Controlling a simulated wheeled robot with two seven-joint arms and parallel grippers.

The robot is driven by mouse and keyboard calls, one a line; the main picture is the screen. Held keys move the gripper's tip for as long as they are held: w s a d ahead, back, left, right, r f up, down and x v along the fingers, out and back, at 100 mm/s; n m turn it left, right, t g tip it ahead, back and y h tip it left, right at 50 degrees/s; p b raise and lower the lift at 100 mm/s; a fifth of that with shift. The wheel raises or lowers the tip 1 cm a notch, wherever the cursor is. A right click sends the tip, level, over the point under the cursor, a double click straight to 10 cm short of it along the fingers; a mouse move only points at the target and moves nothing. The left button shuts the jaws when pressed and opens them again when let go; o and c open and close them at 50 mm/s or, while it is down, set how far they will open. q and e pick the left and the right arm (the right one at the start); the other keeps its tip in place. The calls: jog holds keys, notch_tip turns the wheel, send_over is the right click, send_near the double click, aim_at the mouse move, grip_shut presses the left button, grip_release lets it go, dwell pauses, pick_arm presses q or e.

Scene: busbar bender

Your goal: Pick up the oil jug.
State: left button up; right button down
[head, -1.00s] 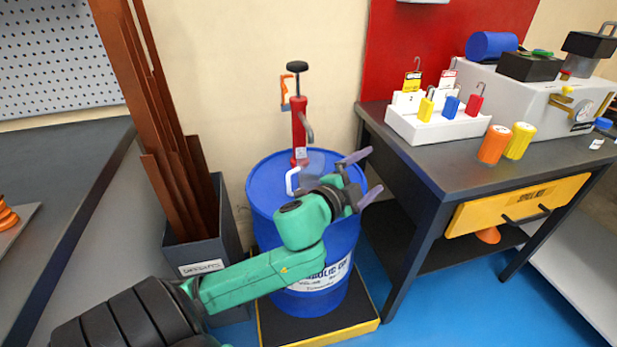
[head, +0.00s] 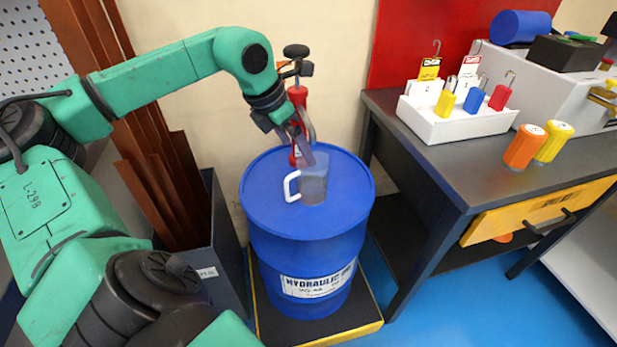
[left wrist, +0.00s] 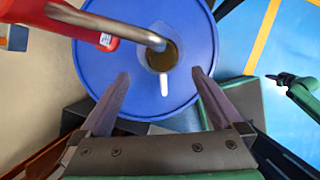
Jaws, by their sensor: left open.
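The oil jug (head: 314,186) is a see-through grey jug with a white handle on its left side. It stands upright on top of the blue drum (head: 262,215). My left gripper (head: 305,150) is open, pointing down just above and behind the jug. In the left wrist view the jug (left wrist: 164,58) shows from above with brown oil inside, its handle towards the gripper. The two open fingers (left wrist: 160,76) lie either side of the handle in the picture, with no contact visible. A green and black arm part, apparently my right gripper (left wrist: 285,80), shows small at the right edge.
A red hand pump (head: 297,97) stands on the drum behind the jug; its metal spout (left wrist: 140,32) reaches over the jug's rim. A bin (head: 228,235) with brown bars stands left. A workbench (head: 450,180) with padlocks stands right.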

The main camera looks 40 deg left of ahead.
aim_at(305, 183)
pick_arm(q)
jog(key=p+x, duration=0.1)
jog(key=x, duration=0.7)
jog(key=shift+w, duration=0.15)
jog(key=shift+d+r, duration=0.1)
jog(key=shift+r, duration=0.1)
grip_shut()
pick_arm(e)
jog(key=shift+s+d+f, duration=0.1)
jog(key=shift+s+f, duration=0.05)
jog(key=shift+s, duration=0.35)
jog(key=shift+s+d+f, duration=0.1)
jog(key=shift+s+f, duration=0.05)
jog(key=shift+s, duration=0.35)
pick_arm(q)
jog(key=shift+r, duration=0.15)
